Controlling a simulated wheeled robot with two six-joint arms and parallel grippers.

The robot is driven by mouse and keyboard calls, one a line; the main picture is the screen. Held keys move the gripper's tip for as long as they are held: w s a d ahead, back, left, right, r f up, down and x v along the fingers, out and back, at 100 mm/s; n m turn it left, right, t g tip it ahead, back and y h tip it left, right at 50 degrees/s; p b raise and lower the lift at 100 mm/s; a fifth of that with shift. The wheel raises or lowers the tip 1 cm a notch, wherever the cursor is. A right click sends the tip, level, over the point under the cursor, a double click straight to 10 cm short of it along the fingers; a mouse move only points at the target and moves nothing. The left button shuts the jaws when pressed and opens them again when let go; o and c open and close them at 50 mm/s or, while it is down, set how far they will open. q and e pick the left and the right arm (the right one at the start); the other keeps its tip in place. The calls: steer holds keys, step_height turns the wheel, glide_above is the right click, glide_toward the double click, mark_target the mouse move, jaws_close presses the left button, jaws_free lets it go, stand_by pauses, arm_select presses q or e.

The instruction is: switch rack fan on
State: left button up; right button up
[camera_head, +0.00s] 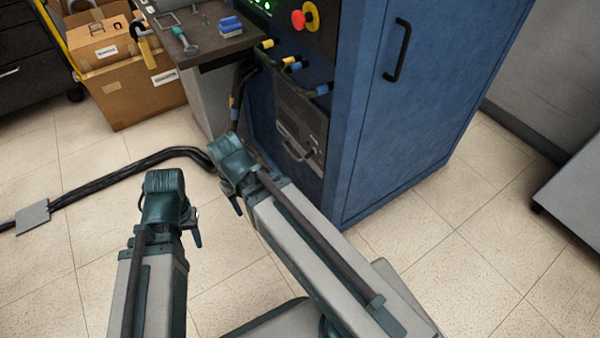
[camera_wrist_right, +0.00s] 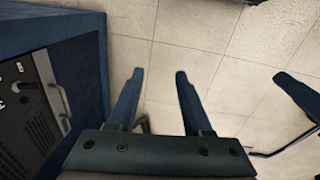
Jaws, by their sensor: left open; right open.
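The rack is a tall blue cabinet (camera_head: 405,120) with an open front. Low in it sits a dark grey unit (camera_head: 297,110) with a metal handle (camera_head: 295,150) and small controls at its right edge, too small to read. The right wrist view shows a dark panel (camera_wrist_right: 22,120) with a round light control (camera_wrist_right: 20,88), slots and a bar handle. I cannot tell which control is the fan switch. My left gripper (camera_head: 195,238) is open and empty over the floor. My right gripper (camera_wrist_right: 160,73) is open and empty in front of the rack, touching nothing; the head view shows it only partly.
A red stop button (camera_head: 299,19) and several cable plugs (camera_head: 292,64) are higher on the rack. A small table (camera_head: 215,52) with tools stands left of it, beside cardboard boxes (camera_head: 130,85). Black cables (camera_head: 125,172) cross the tiled floor. A grey cabinet (camera_head: 570,195) stands far right.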

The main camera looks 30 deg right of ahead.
steer(key=w+d+f+m+h+b, duration=0.1)
steer(key=d+f+b, duration=0.1)
steer(key=f+b, duration=0.65)
steer(key=w+d+f+m+b, duration=0.1)
steer(key=d+f+b, duration=0.2)
steer(key=f+b, duration=0.6)
steer(key=m+t+h+b, duration=0.1)
steer(key=m+h+b, duration=0.9)
steer(key=m+h, duration=0.65)
glide_toward(307, 155)
steer(key=d, duration=0.8)
steer(key=shift+w+d, duration=0.3)
steer(key=shift+d, duration=0.05)
jaws_close()
